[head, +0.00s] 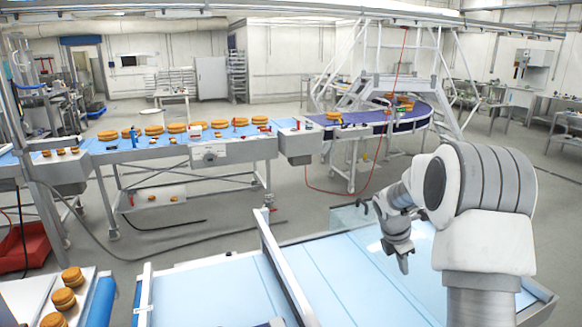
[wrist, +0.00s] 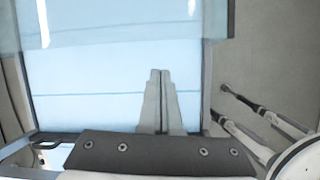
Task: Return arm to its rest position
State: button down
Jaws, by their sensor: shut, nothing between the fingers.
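My gripper (head: 403,262) hangs at the end of my white and grey arm, above the right part of the light blue conveyor belt (head: 350,285) in the head view. Its fingers point down. In the wrist view my gripper (wrist: 161,74) shows two grey fingers pressed together with nothing between them. Below them is the bare blue belt (wrist: 90,100). A clear panel (head: 350,216) stands at the belt's far edge, close to my gripper; I cannot tell the exact gap.
A metal divider rail (head: 283,262) runs along the near belt. Several filled rounds (head: 64,298) lie on a tray at the lower left. A farther conveyor (head: 180,148) carries more rounds. A red crate (head: 24,248) stands at the left. The floor between the conveyors is mostly open, with cables.

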jog(key=s+a+r+m+t+y+b, duration=0.1)
jog(key=s+a+r+m+t+b, duration=0.15)
jog(key=s+a+r+m, duration=0.85)
jog(key=s+a+m+y+b, duration=0.1)
jog(key=s+a+m+b, duration=0.1)
jog(key=s, duration=0.8)
jog(key=s+a+m+t+y+b, duration=0.1)
jog(key=s+a+m, duration=0.4)
jog(key=s, duration=0.6)
jog(key=shift+a+f+m+y+b, duration=0.15)
jog(key=shift+a+m+y+b, duration=0.15)
jog(key=shift+m+y+b, duration=0.5)
jog(key=shift+t, duration=0.25)
